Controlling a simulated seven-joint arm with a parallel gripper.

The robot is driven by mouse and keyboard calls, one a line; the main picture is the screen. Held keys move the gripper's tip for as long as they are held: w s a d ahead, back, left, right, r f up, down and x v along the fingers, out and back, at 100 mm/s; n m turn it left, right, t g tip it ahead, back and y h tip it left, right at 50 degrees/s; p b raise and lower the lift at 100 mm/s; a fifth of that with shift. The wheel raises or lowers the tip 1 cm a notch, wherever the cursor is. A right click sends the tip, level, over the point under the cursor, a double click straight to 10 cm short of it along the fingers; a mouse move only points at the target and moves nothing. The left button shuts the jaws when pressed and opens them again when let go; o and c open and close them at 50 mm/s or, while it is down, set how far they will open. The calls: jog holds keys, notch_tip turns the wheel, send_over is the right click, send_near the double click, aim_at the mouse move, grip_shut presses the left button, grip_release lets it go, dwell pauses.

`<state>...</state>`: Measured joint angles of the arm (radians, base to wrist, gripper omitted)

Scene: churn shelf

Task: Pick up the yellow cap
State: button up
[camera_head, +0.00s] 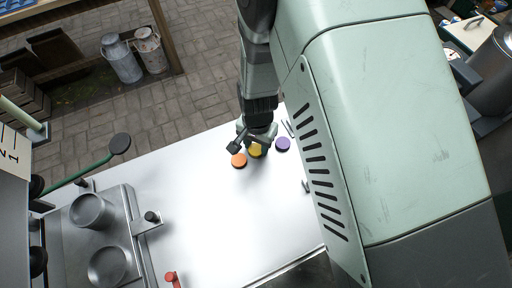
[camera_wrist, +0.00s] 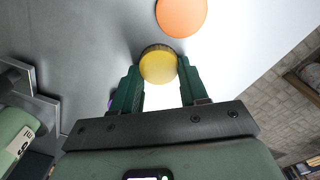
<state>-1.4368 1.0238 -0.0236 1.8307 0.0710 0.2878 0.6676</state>
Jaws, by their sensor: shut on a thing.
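The yellow cap (camera_head: 255,150) is on the white table's far part in the head view, between an orange cap (camera_head: 239,160) and a purple cap (camera_head: 283,144). My gripper (camera_head: 258,146) is over the yellow cap and partly hides it. In the wrist view the yellow cap (camera_wrist: 158,65) sits between the green fingertips of my gripper (camera_wrist: 160,80), which are shut on it. The orange cap (camera_wrist: 181,16) is just beyond it. A sliver of the purple cap shows beside the left finger. I cannot tell whether the yellow cap touches the table.
A metal fixture with two round cups (camera_head: 90,210) stands at the left of the table (camera_head: 200,215). A red-topped peg (camera_head: 171,278) is at the front. The middle of the table is clear. Milk churns (camera_head: 121,58) stand on the paving beyond.

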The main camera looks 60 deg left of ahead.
aim_at(260, 147)
notch_tip(260, 147, up, 10)
jog(key=shift+w+d+r+m, duration=1.1)
jog(key=shift+w+d+r, duration=0.2)
jog(key=shift+w+d, duration=1.45)
jog(key=shift+w+d+r+m, duration=1.25)
jog(key=shift+w+d, duration=1.1)
jog(key=shift+w, duration=0.85)
jog(key=shift+w+d+r+m, duration=0.95)
jog(key=shift+w+d+r, duration=0.45)
jog(key=shift+w+d, duration=1.35)
jog(key=shift+w+a, duration=0.2)
jog(key=shift+f, duration=0.6)
jog(key=shift+f, duration=0.1)
jog(key=shift+f, duration=0.35)
